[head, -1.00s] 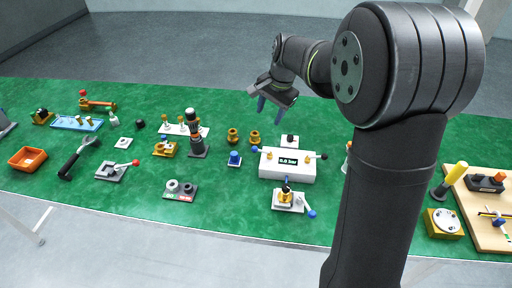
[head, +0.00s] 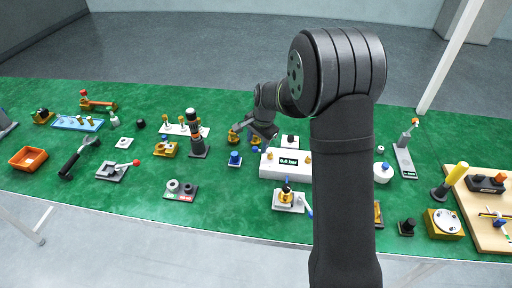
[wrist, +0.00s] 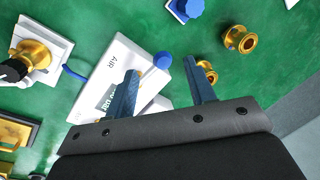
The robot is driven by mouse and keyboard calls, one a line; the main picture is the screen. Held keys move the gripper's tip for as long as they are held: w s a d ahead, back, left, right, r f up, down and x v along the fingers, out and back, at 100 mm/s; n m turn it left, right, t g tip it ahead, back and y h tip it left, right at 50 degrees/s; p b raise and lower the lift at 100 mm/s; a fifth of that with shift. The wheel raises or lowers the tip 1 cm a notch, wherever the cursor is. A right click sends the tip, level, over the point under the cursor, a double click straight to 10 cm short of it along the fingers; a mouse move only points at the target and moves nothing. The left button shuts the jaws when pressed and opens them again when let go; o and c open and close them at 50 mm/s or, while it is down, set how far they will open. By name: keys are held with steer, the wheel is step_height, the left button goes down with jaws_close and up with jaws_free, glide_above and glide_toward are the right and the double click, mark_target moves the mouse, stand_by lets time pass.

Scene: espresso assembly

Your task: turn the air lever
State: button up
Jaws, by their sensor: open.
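The white air box (head: 286,165) stands on the green table with a small bar display on its front. It also shows in the wrist view (wrist: 92,98), with AIR printed on its top. The air lever's blue ball knob (wrist: 163,60) sticks out past the box's edge in the wrist view. My gripper (wrist: 161,68) is open and empty. Its two blue fingers appear on either side of the knob in that picture, but I cannot tell the height gap. In the head view my gripper (head: 256,140) hangs near the back left of the box.
Brass spools (wrist: 239,39) stand close by, one partly behind my right finger. A blue-topped block (head: 235,158) is left of the box. A brass fitting on a white plate (head: 287,200) stands in front. A black tower (head: 198,145) stands further left.

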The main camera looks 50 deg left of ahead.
mark_target(256, 148)
steer(key=shift+s+a+f, duration=0.1)
steer(key=shift+a+f, duration=0.05)
steer(key=shift+f, duration=0.65)
steer(key=shift+a+f, duration=0.15)
steer(key=shift+f, duration=0.65)
steer(key=c, duration=0.9)
steer(key=shift+c, duration=0.3)
